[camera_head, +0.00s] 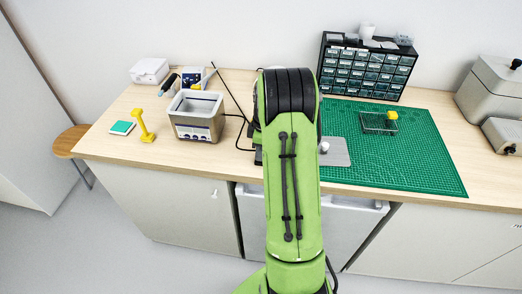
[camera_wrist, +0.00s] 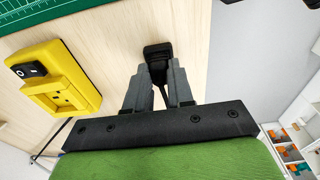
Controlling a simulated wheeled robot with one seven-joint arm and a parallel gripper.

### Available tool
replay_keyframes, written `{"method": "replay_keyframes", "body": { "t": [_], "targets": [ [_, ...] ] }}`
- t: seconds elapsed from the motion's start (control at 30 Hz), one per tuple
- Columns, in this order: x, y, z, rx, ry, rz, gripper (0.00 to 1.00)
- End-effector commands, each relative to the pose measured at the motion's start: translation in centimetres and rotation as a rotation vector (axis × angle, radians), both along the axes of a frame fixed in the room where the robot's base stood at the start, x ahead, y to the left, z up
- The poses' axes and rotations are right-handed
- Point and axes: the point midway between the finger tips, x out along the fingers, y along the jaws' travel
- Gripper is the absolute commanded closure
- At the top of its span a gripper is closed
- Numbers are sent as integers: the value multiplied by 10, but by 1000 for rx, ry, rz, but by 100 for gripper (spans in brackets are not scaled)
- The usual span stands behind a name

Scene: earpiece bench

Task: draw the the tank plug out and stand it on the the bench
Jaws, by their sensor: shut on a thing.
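In the wrist view the black tank plug (camera_wrist: 157,54) is between the fingertips of my gripper (camera_wrist: 156,72), which is shut on it. Its dark cable trails down between the fingers. A yellow socket box (camera_wrist: 62,80) with a black rocker switch lies to the left, and the plug is apart from it. Pale wood bench (camera_wrist: 112,42) shows behind the plug; I cannot tell whether the plug touches it. In the head view my arm hides the gripper, plug and socket box. The grey tank (camera_head: 197,116) stands left of my arm, with black cable beside it.
A green mat (camera_head: 425,160) covers the bench right of my arm, with a grey plate (camera_head: 337,152) and a wire basket (camera_head: 378,122) on it. A drawer cabinet (camera_head: 366,68) stands behind. A yellow stand (camera_head: 143,127) and teal pad (camera_head: 122,128) are at the left.

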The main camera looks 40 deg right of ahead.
Motion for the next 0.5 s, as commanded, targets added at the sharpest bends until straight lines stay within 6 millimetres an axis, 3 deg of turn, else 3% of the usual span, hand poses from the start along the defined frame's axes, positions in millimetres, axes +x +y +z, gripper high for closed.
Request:
{"method": "replay_keyframes", "body": {
  "t": [0.13,0.17,0.33,0.5],
  "targets": [
    [-1,1,-2,3,5,-1,100],
    [-1,1,-2,3,5,-1,73],
    [-1,0,-2,3,3,-1,48],
    [-1,0,-1,2,3,-1,48]
  ]
}}
